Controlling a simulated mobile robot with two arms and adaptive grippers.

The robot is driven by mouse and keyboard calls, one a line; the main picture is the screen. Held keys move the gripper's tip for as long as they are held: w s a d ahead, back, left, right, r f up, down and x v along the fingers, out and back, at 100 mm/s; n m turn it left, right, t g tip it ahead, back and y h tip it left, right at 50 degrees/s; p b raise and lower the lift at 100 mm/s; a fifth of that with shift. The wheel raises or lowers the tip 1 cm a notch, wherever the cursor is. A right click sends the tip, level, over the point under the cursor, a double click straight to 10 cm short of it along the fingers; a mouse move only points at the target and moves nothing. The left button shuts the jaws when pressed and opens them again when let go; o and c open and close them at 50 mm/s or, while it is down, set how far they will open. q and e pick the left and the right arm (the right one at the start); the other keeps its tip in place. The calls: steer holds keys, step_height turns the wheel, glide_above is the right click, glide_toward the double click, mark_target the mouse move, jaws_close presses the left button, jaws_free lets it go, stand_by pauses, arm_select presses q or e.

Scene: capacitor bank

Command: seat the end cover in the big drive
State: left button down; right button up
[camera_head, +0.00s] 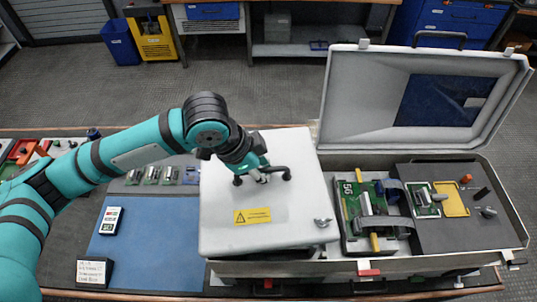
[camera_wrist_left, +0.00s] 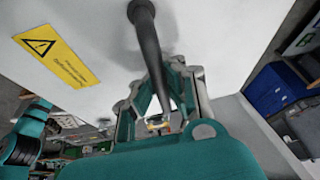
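The end cover (camera_head: 222,212) is a light grey-white square panel with a black bar handle (camera_head: 284,174) and a yellow warning label (camera_head: 253,216). It covers the left part of the big drive's grey housing (camera_head: 440,262); whether it rests there or hovers slightly above, I cannot tell. A wing-shaped fastener (camera_head: 323,222) shows at its lower right corner. My left gripper (camera_head: 262,178) is at the handle. In the left wrist view the gripper's fingers (camera_wrist_left: 162,85) close around the black handle (camera_wrist_left: 145,30), beside the label (camera_wrist_left: 55,52). The drive's interior under the cover is hidden. My right gripper is out of view.
The housing's open lid (camera_head: 340,110) stands up behind its right part. Right of the cover are a green circuit board (camera_head: 350,207) and a dark panel (camera_head: 460,235). A blue mat (camera_head: 150,245) with a handheld meter (camera_head: 110,220) lies left.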

mark_target(267, 186)
arm_select(q)
steer(key=shift+s+d+r+m, duration=0.25)
steer(key=shift+r+m, duration=0.1)
steer(key=shift+m, duration=0.15)
steer(key=shift+s+f, duration=0.1)
steer(key=shift+d+f, duration=0.1)
steer(key=shift+f, duration=0.1)
steer(key=shift+d+f+b, duration=0.2)
steer(key=shift+f+b, duration=0.5)
steer(key=shift+b, duration=0.05)
steer(key=shift+f+b, duration=0.55)
steer(key=shift+b, duration=0.1)
step_height(267, 186, down, 2)
steer(key=b, duration=0.2)
steer(key=shift+f+b, duration=0.25)
steer(key=shift+b, duration=0.1)
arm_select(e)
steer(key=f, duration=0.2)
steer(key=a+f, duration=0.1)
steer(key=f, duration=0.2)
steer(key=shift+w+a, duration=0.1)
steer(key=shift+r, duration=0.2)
